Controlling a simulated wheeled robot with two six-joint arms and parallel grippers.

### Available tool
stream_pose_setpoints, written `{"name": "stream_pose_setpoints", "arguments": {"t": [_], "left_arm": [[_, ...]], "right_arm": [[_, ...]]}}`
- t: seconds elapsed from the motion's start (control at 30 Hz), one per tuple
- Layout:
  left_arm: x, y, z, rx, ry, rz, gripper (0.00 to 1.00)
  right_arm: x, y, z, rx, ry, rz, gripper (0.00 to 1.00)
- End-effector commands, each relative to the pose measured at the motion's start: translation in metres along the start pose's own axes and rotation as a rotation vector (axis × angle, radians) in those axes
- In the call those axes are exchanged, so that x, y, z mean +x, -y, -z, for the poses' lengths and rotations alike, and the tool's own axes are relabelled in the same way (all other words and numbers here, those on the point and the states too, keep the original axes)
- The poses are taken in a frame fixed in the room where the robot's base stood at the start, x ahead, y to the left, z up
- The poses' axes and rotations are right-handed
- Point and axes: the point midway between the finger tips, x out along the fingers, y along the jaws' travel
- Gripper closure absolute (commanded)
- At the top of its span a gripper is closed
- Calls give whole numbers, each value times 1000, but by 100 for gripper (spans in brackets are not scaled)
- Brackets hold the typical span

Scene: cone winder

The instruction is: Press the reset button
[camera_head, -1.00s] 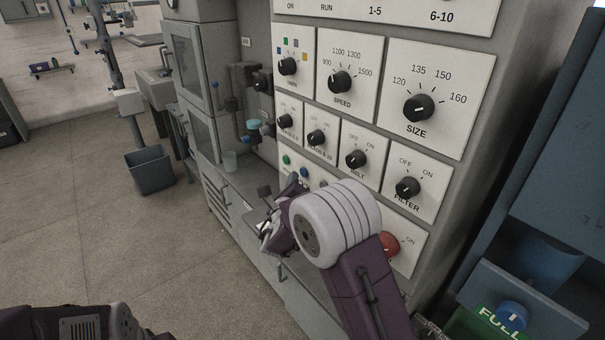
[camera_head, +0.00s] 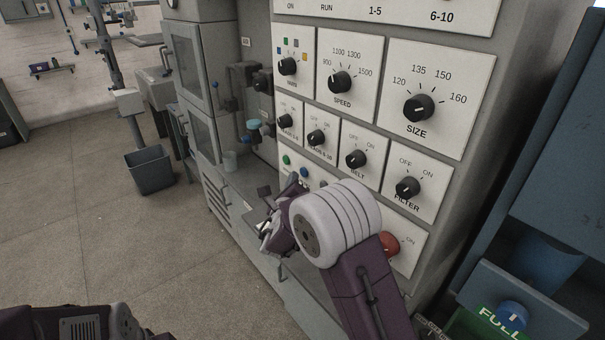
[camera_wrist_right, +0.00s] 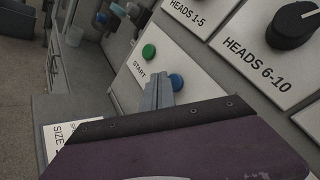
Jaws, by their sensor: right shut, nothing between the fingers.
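The control panel has a blue button (camera_head: 304,172) to the right of a green button (camera_head: 286,159). In the right wrist view, the green button (camera_wrist_right: 149,51) is labelled START. The blue button (camera_wrist_right: 176,82) is beside it, and any label under it is hidden by my gripper. My right gripper (camera_wrist_right: 160,92) is shut and empty. Its fingertips are at the lower left edge of the blue button in that view; I cannot tell whether they touch it. In the head view, my right gripper (camera_head: 283,219) is in front of the panel's lower part, its fingertips not clear.
A red button (camera_head: 389,244) is at the panel's lower right, partly behind my right arm. Several black knobs, including the FILTER knob (camera_head: 408,187), stick out above. A grey bin (camera_head: 149,170) stands on open floor at left. A blue cabinet (camera_head: 565,150) is at right.

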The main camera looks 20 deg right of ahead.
Motion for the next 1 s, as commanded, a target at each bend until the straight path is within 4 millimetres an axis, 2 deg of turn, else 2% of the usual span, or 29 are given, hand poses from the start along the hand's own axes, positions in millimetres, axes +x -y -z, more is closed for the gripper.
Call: {"name": "stream_pose_setpoints", "arguments": {"t": [1.0], "left_arm": [[5,0,0,0,0,0,64]], "right_arm": [[7,5,5,0,0,0,100]]}}
